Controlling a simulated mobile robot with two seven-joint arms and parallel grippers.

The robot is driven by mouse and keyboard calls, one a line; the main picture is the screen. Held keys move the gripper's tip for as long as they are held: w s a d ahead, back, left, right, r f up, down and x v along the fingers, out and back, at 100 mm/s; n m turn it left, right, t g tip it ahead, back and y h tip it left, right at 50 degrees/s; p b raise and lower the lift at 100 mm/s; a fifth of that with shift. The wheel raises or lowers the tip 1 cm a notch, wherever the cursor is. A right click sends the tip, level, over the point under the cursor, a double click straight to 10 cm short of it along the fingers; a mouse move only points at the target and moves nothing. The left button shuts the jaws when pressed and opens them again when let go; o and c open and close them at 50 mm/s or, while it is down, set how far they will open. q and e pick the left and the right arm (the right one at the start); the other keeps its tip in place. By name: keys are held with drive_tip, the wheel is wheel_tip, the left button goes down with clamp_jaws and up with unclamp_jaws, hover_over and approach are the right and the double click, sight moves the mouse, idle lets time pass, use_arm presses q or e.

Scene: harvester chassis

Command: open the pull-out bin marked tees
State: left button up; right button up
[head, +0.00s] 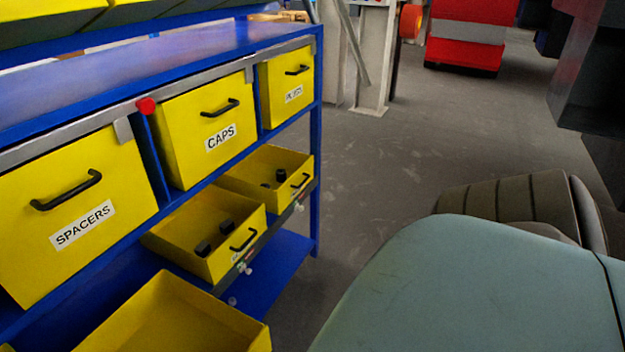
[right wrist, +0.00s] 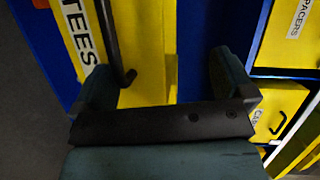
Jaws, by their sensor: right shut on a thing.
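The yellow bin marked TEES (right wrist: 150,45) fills the upper left of the right wrist view, its label turned sideways. Its black bar handle (right wrist: 113,45) runs down beside the label and ends near the left finger. I cannot make out the TEES bin in the head view. My left gripper is not in view.
A blue rack (head: 215,45) carries yellow bins marked SPACERS (head: 60,190), CAPS (head: 190,120) and a third with an unclear label (head: 285,75). Lower open bins (head: 210,220) hold black parts. Grey floor (head: 420,130) is clear right of the rack.

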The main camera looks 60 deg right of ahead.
drive_tip(key=shift+v, duration=1)
drive_tip(key=shift+c, duration=0.6)
drive_tip(key=shift+s, duration=0.4)
drive_tip(key=c, duration=0.8)
drive_tip(key=shift+s+d, duration=0.1)
drive_tip(key=shift+s, duration=0.2)
drive_tip(key=shift+c, duration=0.9)
drive_tip(key=s+d+f, duration=0.1)
drive_tip(key=s+d, duration=0.1)
drive_tip(key=s, duration=0.3)
drive_tip(key=s+d+f+p, duration=0.1)
drive_tip(key=s+d, duration=0.1)
drive_tip(key=s, duration=0.3)
drive_tip(key=shift+s+d+f, duration=0.35)
drive_tip(key=shift+d+f, duration=0.05)
drive_tip(key=shift+p, duration=0.4)
